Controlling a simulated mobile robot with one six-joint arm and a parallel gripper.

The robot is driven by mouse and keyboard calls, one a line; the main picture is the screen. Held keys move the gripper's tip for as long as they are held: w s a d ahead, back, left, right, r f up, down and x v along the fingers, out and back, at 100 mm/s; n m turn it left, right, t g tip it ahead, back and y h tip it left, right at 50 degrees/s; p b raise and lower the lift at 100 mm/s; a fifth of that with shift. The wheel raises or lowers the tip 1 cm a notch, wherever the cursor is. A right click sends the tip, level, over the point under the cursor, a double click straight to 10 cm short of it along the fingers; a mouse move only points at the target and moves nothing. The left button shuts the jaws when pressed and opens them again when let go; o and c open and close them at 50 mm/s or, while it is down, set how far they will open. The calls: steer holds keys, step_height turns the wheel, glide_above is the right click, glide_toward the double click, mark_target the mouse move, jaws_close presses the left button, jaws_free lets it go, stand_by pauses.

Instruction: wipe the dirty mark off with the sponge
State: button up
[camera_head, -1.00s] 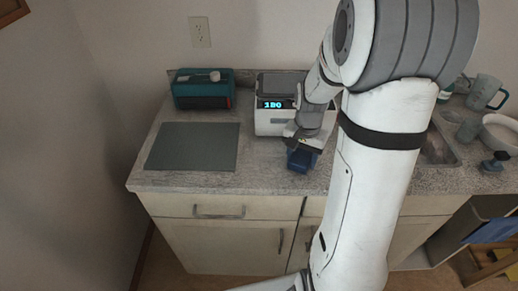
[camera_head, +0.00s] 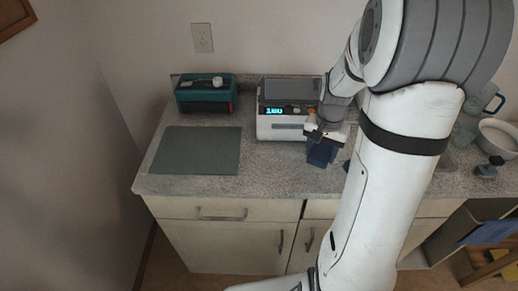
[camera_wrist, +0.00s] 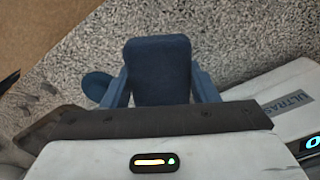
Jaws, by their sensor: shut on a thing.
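My gripper (camera_head: 318,136) is shut on a dark blue sponge, just in front of the right end of the white ultrasonic cleaner. In the wrist view the sponge (camera_wrist: 158,65) is a rounded block between my two blue fingers. It is at or close above the speckled counter; I cannot tell whether it touches. A dark blue rounded patch (camera_wrist: 97,86) shows on the counter beside my finger in the wrist view, partly hidden. A bit of blue (camera_head: 347,165) also shows right of my gripper in the head view. I cannot tell whether this is the dirty mark or an object.
The white cleaner (camera_head: 277,128) with a lit display stands behind and left of my gripper. A grey-green mat (camera_head: 196,150) and a teal box (camera_head: 205,96) are at the left. A bowl (camera_head: 499,138) and a cup stand at the far right. Bare counter lies in front.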

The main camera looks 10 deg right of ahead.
steer(key=shift+r+p, duration=0.9)
steer(key=shift+r, duration=0.7)
